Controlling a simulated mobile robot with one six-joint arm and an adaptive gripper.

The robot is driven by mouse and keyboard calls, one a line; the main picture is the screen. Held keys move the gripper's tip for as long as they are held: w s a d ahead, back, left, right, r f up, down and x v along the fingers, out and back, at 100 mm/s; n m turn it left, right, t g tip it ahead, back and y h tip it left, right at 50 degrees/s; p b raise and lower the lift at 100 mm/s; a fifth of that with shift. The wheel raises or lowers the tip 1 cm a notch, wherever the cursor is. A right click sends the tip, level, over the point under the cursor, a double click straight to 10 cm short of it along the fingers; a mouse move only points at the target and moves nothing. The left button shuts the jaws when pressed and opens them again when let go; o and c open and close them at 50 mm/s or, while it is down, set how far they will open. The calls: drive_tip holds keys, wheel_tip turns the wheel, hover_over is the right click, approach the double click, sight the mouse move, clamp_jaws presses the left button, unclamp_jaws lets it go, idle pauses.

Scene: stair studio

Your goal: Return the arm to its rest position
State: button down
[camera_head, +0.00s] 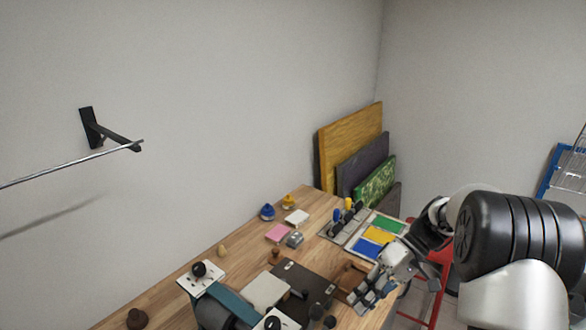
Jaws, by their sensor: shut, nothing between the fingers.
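My arm comes in from the right side of the head view. My gripper (366,296) hangs over the front right part of the wooden table (150,301), with its fingers pointing down and to the left. The fingers are shut with nothing between them. The gripper hides part of a small brown wooden tray (350,276) behind it. I cannot tell how high the fingertips are above the table.
A colored panel (378,236), bottles in a rack (342,216), pads and small jars crowd the table. A dark board (310,281) lies left of my gripper. Panels (350,140) lean at the wall. A red frame (436,285) stands below my arm.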

drive_tip(key=s+a+r+m+t+h, duration=0.25)
drive_tip(key=s+r+h, duration=0.25)
drive_tip(key=s+r, duration=0.55)
drive_tip(key=s+m+t+h, duration=0.2)
drive_tip(key=s+t, duration=0.4)
drive_tip(key=s, duration=0.6)
drive_tip(key=shift+s+d+r+h, duration=0.35)
drive_tip(key=shift+d+r+h, duration=0.1)
drive_tip(key=shift+h, duration=0.45)
